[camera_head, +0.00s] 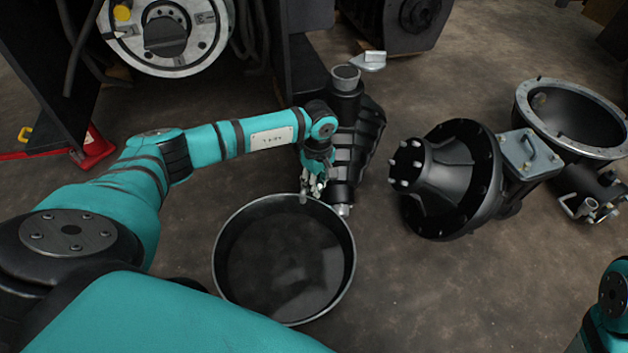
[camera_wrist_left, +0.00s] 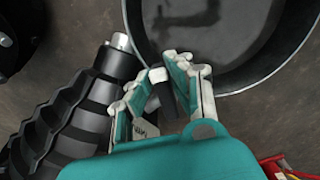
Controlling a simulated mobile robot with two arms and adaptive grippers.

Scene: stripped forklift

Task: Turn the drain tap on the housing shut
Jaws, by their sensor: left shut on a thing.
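The black ribbed housing (camera_head: 357,145) lies on the floor in the middle of the head view, and its ribs fill the left of the left wrist view (camera_wrist_left: 65,115). A silver stub (camera_head: 343,210) sticks out of its near end, beside the pan rim. My left gripper (camera_head: 314,187) is at this near end, above the pan's far rim. In the left wrist view its fingers (camera_wrist_left: 167,72) are closed around a small dark piece, the drain tap (camera_wrist_left: 160,92), mostly hidden by the fingers. My right gripper is out of view.
A round black drain pan (camera_head: 228,290) with dark liquid stands below the left gripper. A black flanged hub unit (camera_head: 450,190) and an open grey-rimmed housing (camera_head: 530,100) lie to the right. The forklift's wheel hub (camera_head: 190,65) is at the back.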

